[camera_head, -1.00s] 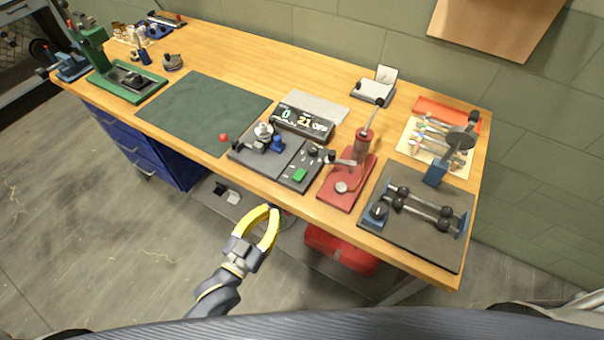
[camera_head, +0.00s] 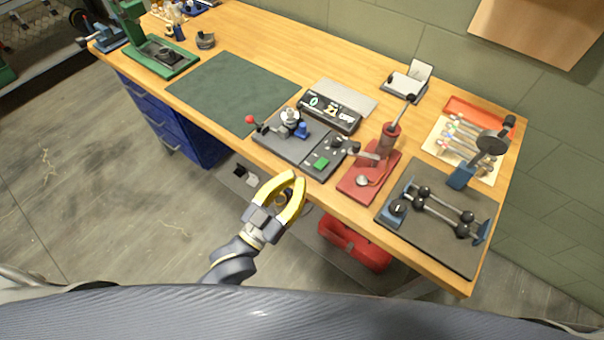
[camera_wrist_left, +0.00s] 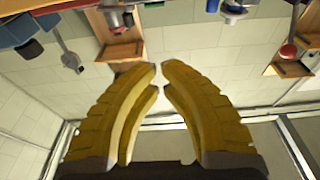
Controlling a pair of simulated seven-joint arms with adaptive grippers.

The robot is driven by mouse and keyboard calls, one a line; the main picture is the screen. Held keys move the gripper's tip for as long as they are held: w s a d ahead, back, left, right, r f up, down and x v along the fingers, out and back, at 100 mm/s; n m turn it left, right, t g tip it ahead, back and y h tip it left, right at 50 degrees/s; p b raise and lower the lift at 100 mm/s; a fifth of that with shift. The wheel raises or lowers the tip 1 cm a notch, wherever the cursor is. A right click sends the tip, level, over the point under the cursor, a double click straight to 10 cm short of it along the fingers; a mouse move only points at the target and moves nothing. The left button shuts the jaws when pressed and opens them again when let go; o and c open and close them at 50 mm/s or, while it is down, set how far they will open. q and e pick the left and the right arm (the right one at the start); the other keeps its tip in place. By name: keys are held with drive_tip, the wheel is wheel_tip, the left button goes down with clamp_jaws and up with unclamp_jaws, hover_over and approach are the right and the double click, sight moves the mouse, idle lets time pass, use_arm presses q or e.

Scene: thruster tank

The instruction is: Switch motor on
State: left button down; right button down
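A dark grey control board (camera_head: 276,143) lies at the front edge of the wooden bench. It carries a small silver motor-like part (camera_head: 290,118), a blue part, a lever with a red knob (camera_head: 250,119) and a green button (camera_head: 321,163). A black display box (camera_head: 330,113) stands behind it; its text is too small to read surely. My left gripper (camera_head: 299,178), with yellow fingers, is in front of the bench edge, apart from the board. It holds nothing; its fingertips nearly meet in the left wrist view (camera_wrist_left: 159,68). My right gripper is out of view.
A red base with an upright cylinder (camera_head: 389,137) stands right of the board. A dark plate with black-knobbed bars (camera_head: 432,246) lies farther right. A green mat (camera_head: 235,90) lies to the left. A red case (camera_head: 355,243) is below the bench.

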use_arm(q)
drive_tip(key=r, duration=0.2)
hover_over(315, 172)
drive_tip(key=shift+w+d, duration=0.1)
drive_tip(key=shift+w, duration=0.1)
wheel_tip(315, 172, down, 3)
drive_tip(key=shift+s+r, duration=0.1)
drive_tip(key=shift+s, duration=0.05)
drive_tip(key=shift+f, duration=0.65)
